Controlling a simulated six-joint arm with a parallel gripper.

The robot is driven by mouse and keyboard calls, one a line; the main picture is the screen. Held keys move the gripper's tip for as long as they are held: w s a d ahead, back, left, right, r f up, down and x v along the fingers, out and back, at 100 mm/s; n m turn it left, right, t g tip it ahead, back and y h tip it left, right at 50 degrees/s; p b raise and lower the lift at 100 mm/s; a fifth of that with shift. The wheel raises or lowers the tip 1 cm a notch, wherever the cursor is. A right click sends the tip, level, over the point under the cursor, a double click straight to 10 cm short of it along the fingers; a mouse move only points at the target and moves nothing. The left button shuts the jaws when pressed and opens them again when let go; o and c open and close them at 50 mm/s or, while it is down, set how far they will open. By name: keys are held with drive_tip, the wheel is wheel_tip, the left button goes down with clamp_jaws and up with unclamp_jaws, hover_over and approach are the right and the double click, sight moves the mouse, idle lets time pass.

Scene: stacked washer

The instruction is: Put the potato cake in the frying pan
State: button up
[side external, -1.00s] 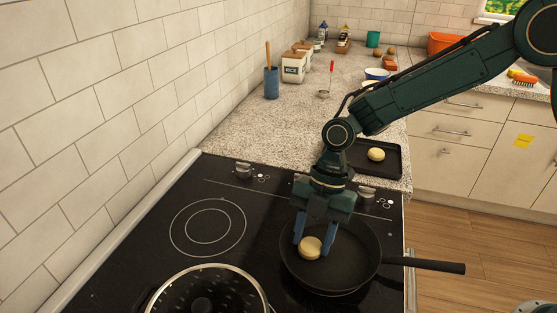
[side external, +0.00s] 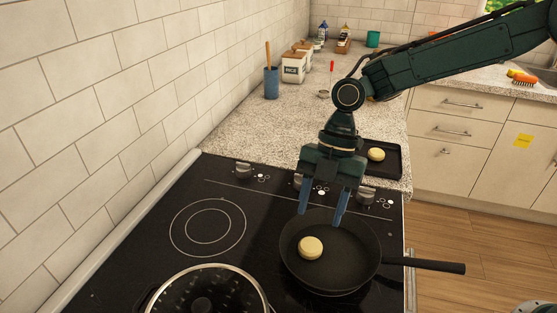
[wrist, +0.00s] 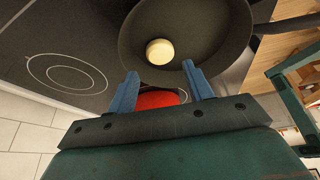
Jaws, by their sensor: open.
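A round, pale yellow potato cake (side external: 310,248) lies flat in the black frying pan (side external: 350,262), left of the pan's middle. The pan stands on the black stovetop, with its handle pointing right. A second, similar cake (side external: 376,154) lies on a dark tray (side external: 393,165) on the counter behind. My gripper (side external: 321,216) is open and empty, above the pan's far rim. In the wrist view, the blue fingers (wrist: 166,88) are apart, with the potato cake (wrist: 160,51) in the pan (wrist: 200,28) beyond them.
A pot with a glass lid (side external: 205,295) stands at the front of the stove, left of the pan. The left rear burner (side external: 207,227) is bare. A tiled wall (side external: 130,100) runs along the left. A blue utensil holder (side external: 271,83) and a rice canister (side external: 294,68) stand on the counter.

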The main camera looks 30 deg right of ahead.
drive_tip(key=shift+v, duration=2.9)
drive_tip(key=shift+s+r, duration=0.1)
drive_tip(key=s+d+r+m+t+h, duration=0.1)
drive_tip(key=s+d+r+m+t, duration=0.4)
drive_tip(key=s+d+r+m, duration=0.65)
drive_tip(key=s+d+f+m+t+h, duration=0.2)
drive_tip(key=s+d+m, duration=0.6)
drive_tip(key=m, duration=0.5)
drive_tip(key=s+f+t, duration=0.1)
drive_tip(key=s, duration=0.1)
drive_tip(key=shift+s+d+f+m+h, duration=0.3)
drive_tip(key=shift+s+d+m+h, duration=0.05)
drive_tip(key=shift+s+d+h, duration=0.05)
